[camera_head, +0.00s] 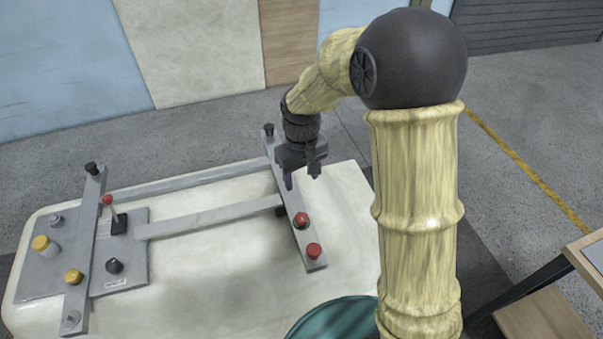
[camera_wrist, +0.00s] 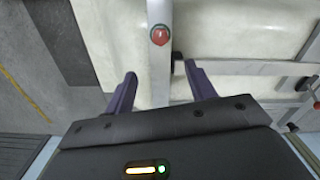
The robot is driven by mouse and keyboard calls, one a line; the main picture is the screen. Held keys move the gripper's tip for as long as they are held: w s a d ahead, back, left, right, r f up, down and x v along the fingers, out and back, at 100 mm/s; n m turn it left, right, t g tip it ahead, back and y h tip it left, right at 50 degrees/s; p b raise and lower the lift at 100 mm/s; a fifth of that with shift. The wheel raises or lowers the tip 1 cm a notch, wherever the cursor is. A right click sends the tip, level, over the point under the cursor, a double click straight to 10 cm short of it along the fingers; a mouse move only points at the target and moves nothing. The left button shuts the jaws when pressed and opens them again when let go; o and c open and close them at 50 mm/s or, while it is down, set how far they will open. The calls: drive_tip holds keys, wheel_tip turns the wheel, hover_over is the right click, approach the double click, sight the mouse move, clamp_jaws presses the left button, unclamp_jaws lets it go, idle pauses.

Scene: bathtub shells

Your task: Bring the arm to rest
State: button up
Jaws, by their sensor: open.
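My arm (camera_head: 415,200) rises at the right of the head view, bends at a dark ball joint and reaches left and down. My gripper (camera_head: 302,177) points down over the far part of the right grey crossbar (camera_head: 287,192). In the wrist view its two dark fingers (camera_wrist: 160,70) are spread apart with nothing held between them. The crossbar passes below the gap, and a red knob (camera_wrist: 160,35) on it lies just beyond the fingertips. I cannot tell the exact height of the fingers above the bar.
Two long grey rails (camera_head: 205,218) join the right crossbar to a left plate (camera_head: 135,245) with yellow and black knobs and a red-tipped lever (camera_head: 107,200). All sit on a cream shell (camera_head: 210,290). A teal round thing (camera_head: 335,322) is at the bottom, a wooden table (camera_head: 585,250) at right.

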drive_tip(key=shift+r, duration=0.35)
drive_tip(key=s+d+r+m+t, duration=0.1)
drive_tip(key=s+d+m, duration=0.4)
drive_tip(key=s+d, duration=0.7)
drive_tip(key=shift+s+d+r+m+t, duration=0.3)
drive_tip(key=shift+d+m+t, duration=0.1)
drive_tip(key=shift+d+t, duration=0.5)
